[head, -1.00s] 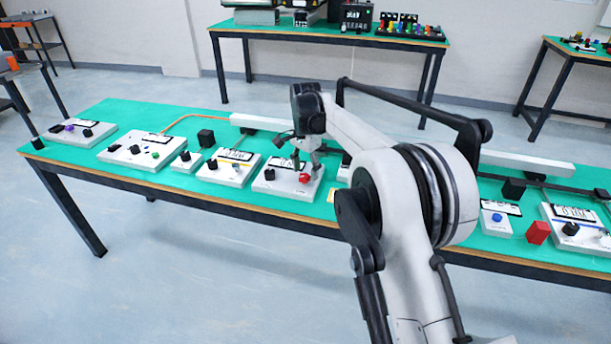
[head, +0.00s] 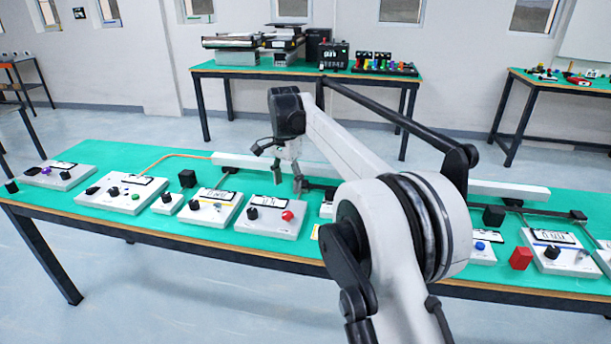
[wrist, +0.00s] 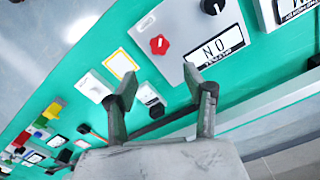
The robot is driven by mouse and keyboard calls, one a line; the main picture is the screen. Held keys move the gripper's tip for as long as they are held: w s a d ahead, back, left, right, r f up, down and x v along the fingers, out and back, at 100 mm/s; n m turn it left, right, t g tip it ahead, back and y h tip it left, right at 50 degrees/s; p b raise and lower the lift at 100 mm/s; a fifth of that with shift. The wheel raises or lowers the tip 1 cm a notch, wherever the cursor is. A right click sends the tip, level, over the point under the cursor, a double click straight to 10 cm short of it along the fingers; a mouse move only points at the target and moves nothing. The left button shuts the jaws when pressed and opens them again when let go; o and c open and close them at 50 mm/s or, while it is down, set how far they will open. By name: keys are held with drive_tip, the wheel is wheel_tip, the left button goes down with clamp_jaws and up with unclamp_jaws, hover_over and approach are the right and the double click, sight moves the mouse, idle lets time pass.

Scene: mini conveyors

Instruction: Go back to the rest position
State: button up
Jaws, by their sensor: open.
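My gripper (head: 287,178) is open and empty above the green table, over the back part of a white control box (head: 282,224) with a red knob (head: 287,215) and a black knob. In the wrist view my two gripper fingers (wrist: 160,82) are spread apart with nothing between them. The red knob (wrist: 159,44) and a display (wrist: 215,48) reading "NO" lie beyond the fingertips, clear of them. My arm hides part of the table to the right of the box.
Several other white control boxes (head: 122,193) stand along the green table (head: 150,236). A white conveyor (head: 240,162) runs behind them. A red block (head: 520,258) stands at the right. Another table (head: 240,72) with equipment is at the back. The air above the boxes is free.

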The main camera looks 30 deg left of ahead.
drive_tip(key=w+d+r+t, duration=0.1)
drive_tip(key=w+d+r, duration=0.1)
drive_tip(key=d+r, duration=0.5)
drive_tip(key=w+d+r+y, duration=0.1)
drive_tip(key=d+r, duration=0.2)
drive_tip(key=d, duration=0.8)
drive_tip(key=w+d+r+t, duration=0.15)
drive_tip(key=d+r, duration=0.35)
drive_tip(key=d, duration=0.5)
drive_tip(key=s+d+r, duration=0.1)
drive_tip(key=d+r, duration=0.1)
drive_tip(key=d, duration=0.4)
drive_tip(key=s+d+r, duration=0.2)
drive_tip(key=d, duration=0.4)
drive_tip(key=s+d+f+t, duration=0.1)
drive_tip(key=s+d, duration=0.5)
drive_tip(key=d, duration=0.3)
drive_tip(key=s+d+f+t, duration=0.1)
drive_tip(key=s+d+t, duration=0.1)
drive_tip(key=s+d, duration=0.55)
drive_tip(key=s+d+f+n+t+h+p, duration=0.1)
drive_tip(key=s+d+f, duration=0.8)
drive_tip(key=s+d, duration=0.3)
drive_tip(key=shift+f+t, duration=0.15)
drive_tip(key=shift+t, duration=0.2)
